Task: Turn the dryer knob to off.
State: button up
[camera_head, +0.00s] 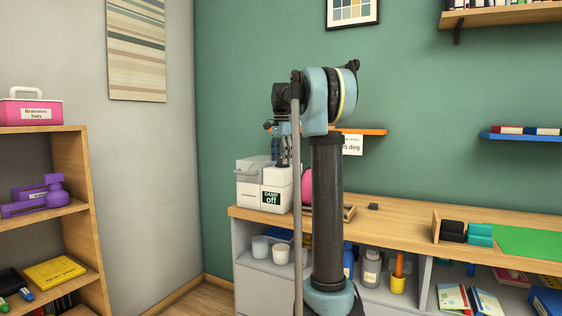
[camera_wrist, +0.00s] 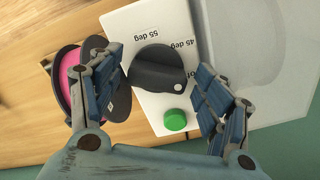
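The white dryer (camera_head: 250,185) stands at the left end of the wooden counter, with a label (camera_head: 271,198) reading "off" in green on its front. In the wrist view its dark grey knob (camera_wrist: 157,68) shows a white dot at its lower right end.
A pink spool (camera_head: 307,187) stands right beside the dryer. An orange shelf (camera_head: 362,131) juts from the green wall behind my arm. The wooden counter (camera_head: 405,215) runs right, with a small dark block (camera_head: 373,206) and clear room around it.

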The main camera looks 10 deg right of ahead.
jog(key=shift+r, duration=3.9)
jog(key=s+f+n+t, duration=0.2)
jog(key=s+f+n, duration=1.1)
jog(key=s+f, duration=2.9)
jog(key=shift+s+d+n, duration=0.3)
jog(key=shift+s+d, duration=0.15)
jog(key=shift+s, duration=0.35)
jog(key=shift+f, duration=0.1)
